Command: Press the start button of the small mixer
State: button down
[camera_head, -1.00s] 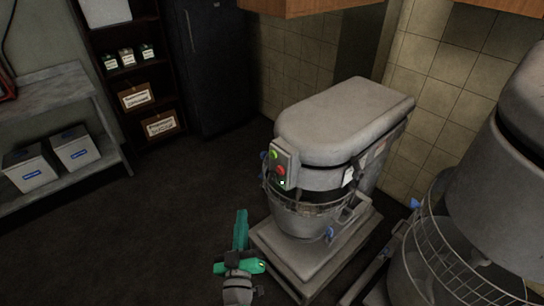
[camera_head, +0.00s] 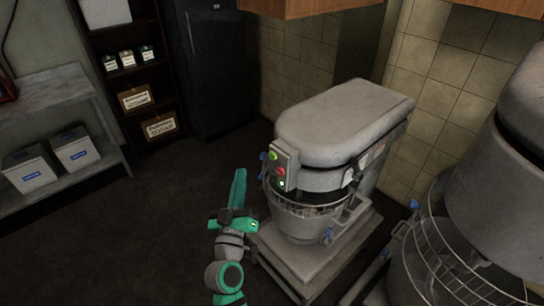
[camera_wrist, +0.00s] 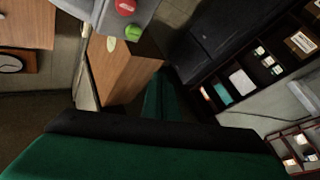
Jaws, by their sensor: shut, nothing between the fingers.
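The small mixer (camera_head: 345,125) stands on a low stand in the head view. Its control box on the left front side carries a green button (camera_head: 273,156) above a red button (camera_head: 280,172), with a small white knob or light below. The wrist view also shows the red button (camera_wrist: 126,6) and the green button (camera_wrist: 133,33) at the top. My gripper (camera_head: 240,175) is green, shut and empty, pointing up and away from me, left of the control box and apart from it. In the wrist view its fingers (camera_wrist: 160,95) are together.
A larger mixer (camera_head: 500,170) with a wire guard stands at the right. Wooden cabinets (camera_head: 310,6) hang above. A shelf with boxes (camera_head: 135,97) and a metal rack (camera_head: 50,95) are at the left. The dark floor (camera_head: 130,230) between is clear.

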aim_at(272, 156)
jog(key=w+d, duration=0.4)
jog(key=d, duration=0.2)
jog(key=shift+w+d, duration=0.25)
jog(key=shift+w, duration=0.1)
jog(key=shift+d, duration=0.1)
dwell(1.9)
jog(key=shift+w+d, duration=0.25)
